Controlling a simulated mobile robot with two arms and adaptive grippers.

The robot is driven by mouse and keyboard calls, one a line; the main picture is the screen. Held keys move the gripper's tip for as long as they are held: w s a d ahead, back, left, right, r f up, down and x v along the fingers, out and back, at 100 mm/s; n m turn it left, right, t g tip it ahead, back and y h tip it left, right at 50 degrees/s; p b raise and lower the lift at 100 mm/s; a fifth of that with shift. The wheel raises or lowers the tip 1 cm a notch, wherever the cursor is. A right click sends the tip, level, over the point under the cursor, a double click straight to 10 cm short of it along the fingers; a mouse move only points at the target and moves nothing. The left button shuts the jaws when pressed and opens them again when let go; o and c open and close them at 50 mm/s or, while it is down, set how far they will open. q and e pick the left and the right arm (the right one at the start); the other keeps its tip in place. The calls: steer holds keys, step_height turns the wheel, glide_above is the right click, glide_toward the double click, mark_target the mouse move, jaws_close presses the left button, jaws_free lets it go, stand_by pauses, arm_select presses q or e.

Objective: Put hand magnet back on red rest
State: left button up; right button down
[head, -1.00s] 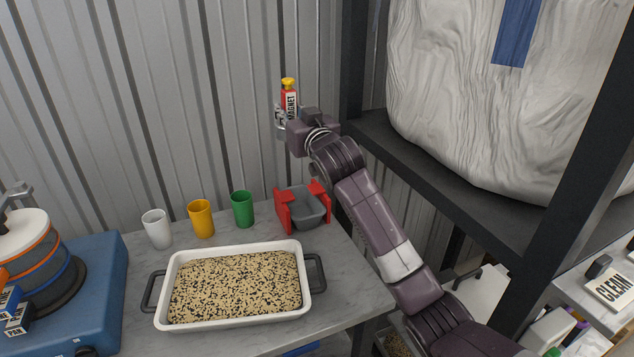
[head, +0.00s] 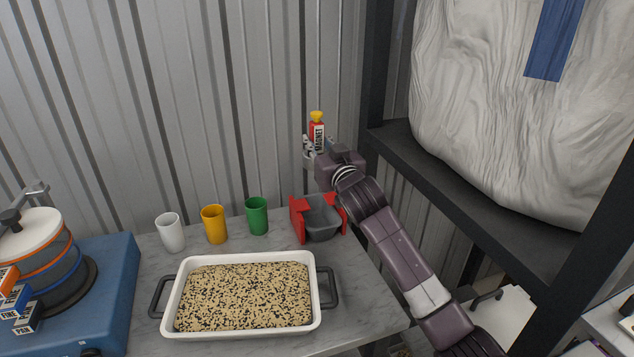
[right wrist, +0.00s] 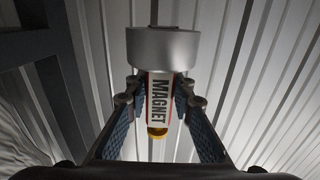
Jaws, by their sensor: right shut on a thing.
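The hand magnet (head: 317,133) is upright, with a red body, a white MAGNET label and a yellow top. My right gripper (head: 310,150) is shut on it and holds it in the air before the corrugated wall. In the right wrist view the magnet (right wrist: 160,97) is between the fingers, with a wide silver cylinder at one end. The red rest (head: 298,220) stands at the back right of the table, below the magnet. A grey tub (head: 322,222) sits between its red sides. My left gripper is out of view.
White (head: 170,234), yellow (head: 214,225) and green (head: 257,217) cups stand left of the rest. A white tray of speckled grain (head: 175,282) lies in front. A blue machine (head: 110,275) is at left. A dark shelf frame (head: 470,205) with a big white bag (head: 490,120) is at right.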

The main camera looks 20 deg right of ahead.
step_height(320, 180, down, 6)
steer(key=shift+f, duration=0.2)
step_height(320, 180, down, 4)
steer(key=shift+f, duration=0.1)
steer(key=shift+f, duration=0.15)
steer(key=shift+f, duration=0.15)
steer(key=c, duration=1.7)
jaws_free()
steer(key=shift+o, duration=0.2)
